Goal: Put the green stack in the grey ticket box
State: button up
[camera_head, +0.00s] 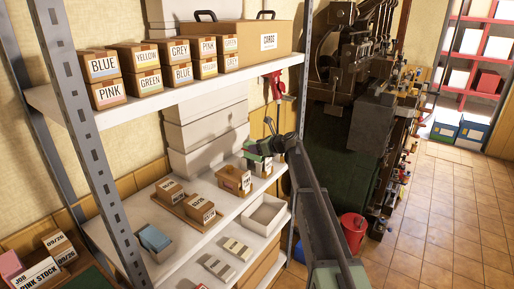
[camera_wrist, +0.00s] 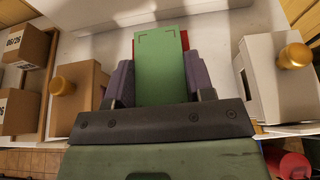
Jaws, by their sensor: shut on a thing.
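The green stack (camera_wrist: 160,68) is a flat upright-looking green block in the wrist view, held between the two dark fingers of my gripper (camera_wrist: 160,85). My gripper is shut on it. In the head view my gripper (camera_head: 258,147) is at the right end of the middle shelf, over the boxes there; the stack is hard to make out. A grey box (camera_wrist: 262,90) with a brass knob stands just right of my gripper in the wrist view. It looks like the grey ticket box; its opening is not clear.
A brown box (camera_wrist: 78,98) with a brass knob stands left of my gripper. A red piece (camera_wrist: 185,40) shows behind the stack. The shelf upright (camera_head: 95,140) and upper shelf (camera_head: 180,88) bound the space.

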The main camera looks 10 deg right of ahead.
jog(key=shift+f+b, duration=0.8)
jog(key=shift+f, duration=0.1)
jog(key=o, duration=1.1)
jog(key=p+v, duration=0.4)
jog(key=v, duration=0.6)
jog(key=shift+s+d+r, duration=0.2)
jog(key=shift+s, duration=0.05)
